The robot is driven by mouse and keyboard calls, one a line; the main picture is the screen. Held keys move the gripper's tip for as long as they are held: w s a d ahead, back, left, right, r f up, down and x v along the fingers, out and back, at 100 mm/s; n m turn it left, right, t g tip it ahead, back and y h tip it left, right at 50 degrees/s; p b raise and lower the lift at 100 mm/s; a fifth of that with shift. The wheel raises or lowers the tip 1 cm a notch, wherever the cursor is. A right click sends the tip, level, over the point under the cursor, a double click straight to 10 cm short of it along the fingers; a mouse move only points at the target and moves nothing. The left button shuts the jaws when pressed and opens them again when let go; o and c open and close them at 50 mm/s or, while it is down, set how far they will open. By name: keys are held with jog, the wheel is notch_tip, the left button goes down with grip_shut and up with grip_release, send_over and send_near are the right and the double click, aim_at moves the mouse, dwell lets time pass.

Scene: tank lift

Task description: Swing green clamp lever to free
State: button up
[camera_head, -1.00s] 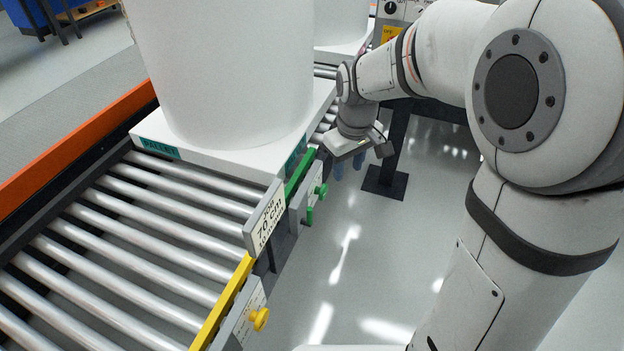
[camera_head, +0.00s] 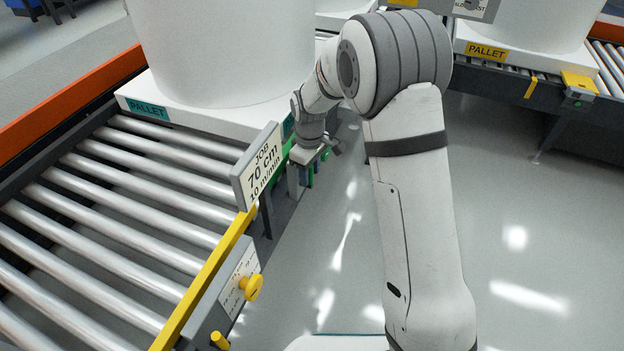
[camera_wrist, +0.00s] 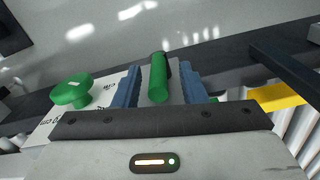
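The green clamp lever (camera_wrist: 158,78) shows in the wrist view as a short green rod between the two blue fingers of my gripper (camera_wrist: 160,88). The fingers stand apart, with a gap on each side of the lever. A round green knob (camera_wrist: 72,91) sits to the left on the same pale labelled plate. In the head view my gripper (camera_head: 316,168) is at the conveyor's right side, by the green-marked rail. There my wrist hides most of the green lever and its plate.
A yellow knob (camera_head: 252,287) and yellow rail (camera_head: 205,285) are nearer, below the "JOG 70 cm" sign (camera_head: 257,165). A white tank (camera_head: 225,50) stands on a pallet (camera_head: 190,112) on the rollers. Another conveyor (camera_head: 605,75) is at the right. The floor between is clear.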

jog(key=shift+f, duration=0.85)
jog(key=shift+c, duration=0.5)
grip_shut()
